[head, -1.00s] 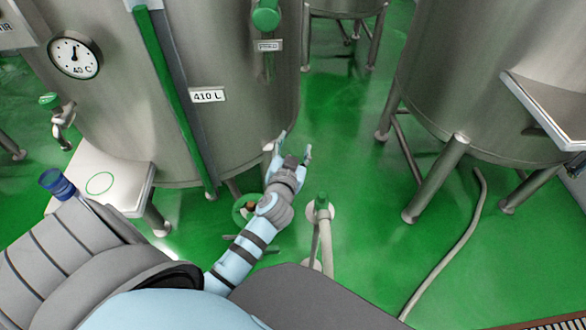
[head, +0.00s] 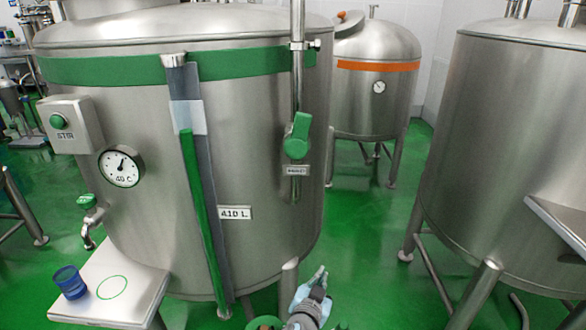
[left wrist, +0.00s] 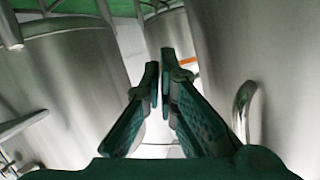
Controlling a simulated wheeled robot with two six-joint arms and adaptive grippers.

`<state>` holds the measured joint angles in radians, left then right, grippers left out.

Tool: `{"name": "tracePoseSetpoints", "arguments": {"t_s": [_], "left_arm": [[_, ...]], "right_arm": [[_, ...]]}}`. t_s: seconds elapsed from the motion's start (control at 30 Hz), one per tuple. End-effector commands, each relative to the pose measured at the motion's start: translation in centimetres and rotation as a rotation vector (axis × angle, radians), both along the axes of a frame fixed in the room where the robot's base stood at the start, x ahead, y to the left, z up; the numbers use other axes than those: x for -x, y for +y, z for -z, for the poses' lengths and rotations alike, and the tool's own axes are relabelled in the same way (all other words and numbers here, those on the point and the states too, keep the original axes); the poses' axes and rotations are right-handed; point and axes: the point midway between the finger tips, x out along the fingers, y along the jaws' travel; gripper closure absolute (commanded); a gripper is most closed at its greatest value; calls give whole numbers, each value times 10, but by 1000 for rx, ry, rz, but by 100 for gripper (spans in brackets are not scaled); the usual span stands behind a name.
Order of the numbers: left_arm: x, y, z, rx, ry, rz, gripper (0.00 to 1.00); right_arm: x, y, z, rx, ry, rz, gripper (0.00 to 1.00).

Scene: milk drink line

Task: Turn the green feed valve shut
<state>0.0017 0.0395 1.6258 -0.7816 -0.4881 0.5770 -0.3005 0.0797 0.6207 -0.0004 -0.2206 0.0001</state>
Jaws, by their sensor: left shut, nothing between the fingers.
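The green feed valve (head: 297,137) has a green handle, nearly upright and slightly tilted, on a steel vertical pipe (head: 297,60) at the right front of the green-banded tank (head: 140,180). A small label plate (head: 296,170) sits under it, its text too small to read surely. My left gripper (head: 319,277) is low in the head view, below and slightly right of the valve and clear of it. It is shut and empty; its dark green fingers show in the left wrist view (left wrist: 160,82). I cannot make out the valve there. My right gripper is out of view.
The tank has a STIR box (head: 72,125), a dial (head: 121,167) and a green-topped tap (head: 88,215) above a shelf (head: 140,285) with a blue cup (head: 70,282). Another big tank (head: 500,150) stands right, and an orange-banded one (head: 375,90) behind. Green floor lies between them.

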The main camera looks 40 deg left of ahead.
Motion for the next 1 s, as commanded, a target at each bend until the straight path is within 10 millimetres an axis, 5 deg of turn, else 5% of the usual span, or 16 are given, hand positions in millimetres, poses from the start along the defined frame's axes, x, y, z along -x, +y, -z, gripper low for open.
{"name": "tracePoseSetpoints", "arguments": {"t_s": [0.07, 0.1, 0.17, 0.23, 0.3, 0.33, 0.4, 0.47, 0.67, 1.0], "left_arm": [[-41, -9, -70, 19, -155, 2, 100], [-58, -12, -121, 28, -257, -11, 100], [-72, -10, -210, 82, -434, -65, 100], [-59, 3, -314, 223, -663, -166, 100], [-19, 24, -396, 454, -902, -287, 100], [4, 35, -420, 581, -1002, -343, 100], [55, 60, -428, 904, -1182, -494, 100], [72, 71, -409, 1062, -1237, -590, 100], [65, 82, -399, 1161, -1264, -633, 100], [27, 140, -405, 1154, -1260, -634, 100]], "right_arm": [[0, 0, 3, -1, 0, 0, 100], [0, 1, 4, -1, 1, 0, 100], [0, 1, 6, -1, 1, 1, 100], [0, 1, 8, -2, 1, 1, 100], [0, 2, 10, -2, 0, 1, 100], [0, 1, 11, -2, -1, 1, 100], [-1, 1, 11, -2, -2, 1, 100], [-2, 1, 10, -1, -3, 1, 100], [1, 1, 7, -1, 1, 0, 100], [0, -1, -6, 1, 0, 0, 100]]}}
